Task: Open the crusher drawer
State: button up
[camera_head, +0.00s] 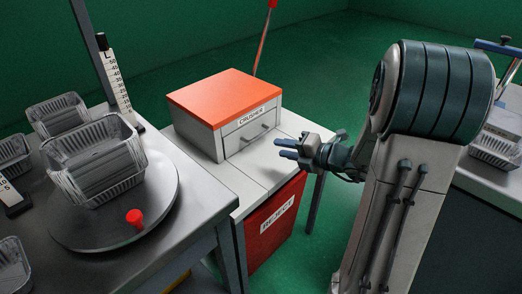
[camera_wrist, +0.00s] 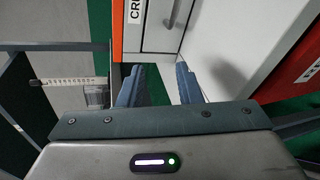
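The crusher (camera_head: 198,138) is a pale box with an orange top, standing on a light bench. Its drawer (camera_head: 237,143) is on the front below the CRUSHER label, and looks closed. A small bar handle (camera_head: 257,138) stands out from the drawer front. My gripper (camera_head: 282,148) is open and empty, to the right of the handle and apart from it. In the wrist view the two blue fingers (camera_wrist: 160,85) are spread with a gap between them. The drawer front (camera_wrist: 158,38) and handle (camera_wrist: 170,12) show beyond the fingertips.
A red REJECT bin (camera_head: 275,228) sits below the bench (camera_head: 190,150). At left, a round turntable (camera_head: 75,235) carries a foil tray (camera_head: 95,165) and a red knob (camera_head: 135,217). A red-topped lever (camera_head: 262,45) rises behind the crusher. Space before the drawer looks clear.

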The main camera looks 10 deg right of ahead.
aim_at(260, 136)
jog(key=d+f+m, duration=0.1)
jog(key=w+d+f+m+t, duration=0.1)
jog(key=w+d+m+h+b, duration=0.1)
jog(key=shift+d+f+m+t, duration=0.1)
jog(key=shift+f+m+t, duration=0.2)
jog(key=shift+f+m, duration=0.1)
jog(key=shift+w+d+f+m, duration=0.1)
jog(key=shift+w+d+m, duration=0.1)
jog(key=shift+m, duration=0.1)
jog(key=b+x, duration=0.1)
jog(key=x, duration=0.3)
jog(key=b+x, duration=0.1)
jog(key=x, duration=0.4)
jog(key=b+x, duration=0.1)
jog(key=x, duration=0.3)
jog(key=shift+w+a+r+b, duration=0.15)
jog(key=shift+w+r+b, duration=0.1)
jog(key=shift+w+b, duration=0.05)
grip_shut()
